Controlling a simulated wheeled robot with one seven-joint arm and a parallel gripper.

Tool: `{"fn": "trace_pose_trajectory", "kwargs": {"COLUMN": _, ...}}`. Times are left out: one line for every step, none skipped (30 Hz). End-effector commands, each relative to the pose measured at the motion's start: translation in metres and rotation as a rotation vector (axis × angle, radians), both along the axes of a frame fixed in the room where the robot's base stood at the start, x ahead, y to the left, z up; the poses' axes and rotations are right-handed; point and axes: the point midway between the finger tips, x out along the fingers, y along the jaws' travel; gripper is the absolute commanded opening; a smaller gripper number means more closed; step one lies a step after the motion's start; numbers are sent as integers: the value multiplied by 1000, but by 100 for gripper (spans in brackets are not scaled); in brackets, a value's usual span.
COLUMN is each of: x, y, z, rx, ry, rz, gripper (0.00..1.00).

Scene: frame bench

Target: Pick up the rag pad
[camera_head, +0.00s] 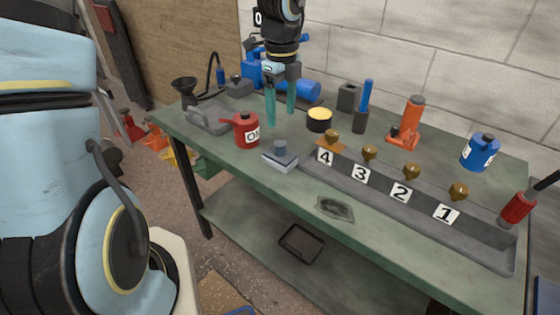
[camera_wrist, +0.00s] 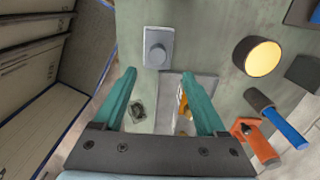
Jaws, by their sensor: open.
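The rag pad (camera_head: 282,160) is a pale, flat rectangular block with a grey knob on top. It lies on the green bench near its front edge, between the red can and the tray with numbered plates. In the wrist view the rag pad (camera_wrist: 158,48) lies top centre, beyond the fingertips. My gripper (camera_head: 280,117) hangs above the bench with teal fingers pointing down, behind the rag pad in the head view. It is open and empty in the wrist view (camera_wrist: 159,74), apart from the pad.
A red can (camera_head: 247,130) stands left of the pad, a yellow-topped round tin (camera_head: 319,120) behind it. The long grey tray (camera_head: 420,210) with several brass knobs runs right. A dark flat patch (camera_head: 335,207) marks the bench front. An orange jack (camera_head: 408,125) stands farther back.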

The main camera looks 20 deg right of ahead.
Motion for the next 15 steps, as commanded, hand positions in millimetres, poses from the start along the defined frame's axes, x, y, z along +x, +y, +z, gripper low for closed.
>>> {"fn": "trace_pose_trajectory", "kwargs": {"x": -1, "y": 0, "z": -8, "rx": 3, "ry": 4, "rz": -4, "gripper": 74}}
{"fn": "trace_pose_trajectory", "kwargs": {"x": -1, "y": 1, "z": -12, "rx": 4, "ry": 3, "rz": -4, "gripper": 74}}
{"fn": "trace_pose_trajectory", "kwargs": {"x": -1, "y": 1, "z": -19, "rx": 4, "ry": 5, "rz": -1, "gripper": 74}}
{"fn": "trace_pose_trajectory", "kwargs": {"x": -2, "y": 1, "z": -24, "rx": 4, "ry": 6, "rz": -2, "gripper": 74}}
{"fn": "trace_pose_trajectory", "kwargs": {"x": -1, "y": 1, "z": -29, "rx": 3, "ry": 4, "rz": -2, "gripper": 74}}
{"fn": "trace_pose_trajectory", "kwargs": {"x": -1, "y": 1, "z": -34, "rx": 3, "ry": 4, "rz": -1, "gripper": 74}}
{"fn": "trace_pose_trajectory", "kwargs": {"x": -1, "y": 1, "z": -38, "rx": 3, "ry": 4, "rz": 1, "gripper": 74}}
{"fn": "trace_pose_trajectory", "kwargs": {"x": -1, "y": 1, "z": -41, "rx": 3, "ry": 3, "rz": 2, "gripper": 74}}
{"fn": "trace_pose_trajectory", "kwargs": {"x": 0, "y": 1, "z": -45, "rx": 2, "ry": 2, "rz": 1, "gripper": 74}}
{"fn": "trace_pose_trajectory", "kwargs": {"x": 0, "y": 1, "z": -47, "rx": 3, "ry": 1, "rz": 1, "gripper": 74}}
{"fn": "trace_pose_trajectory", "kwargs": {"x": -1, "y": 2, "z": -48, "rx": 2, "ry": 2, "rz": 1, "gripper": 74}}
{"fn": "trace_pose_trajectory", "kwargs": {"x": -1, "y": 2, "z": -50, "rx": 2, "ry": 2, "rz": 2, "gripper": 74}}
{"fn": "trace_pose_trajectory", "kwargs": {"x": -1, "y": 2, "z": -52, "rx": 2, "ry": 2, "rz": 3, "gripper": 74}}
{"fn": "trace_pose_trajectory", "kwargs": {"x": -1, "y": 2, "z": -55, "rx": 3, "ry": 4, "rz": 3, "gripper": 74}}
{"fn": "trace_pose_trajectory", "kwargs": {"x": -1, "y": 3, "z": -59, "rx": 4, "ry": 3, "rz": 3, "gripper": 74}}
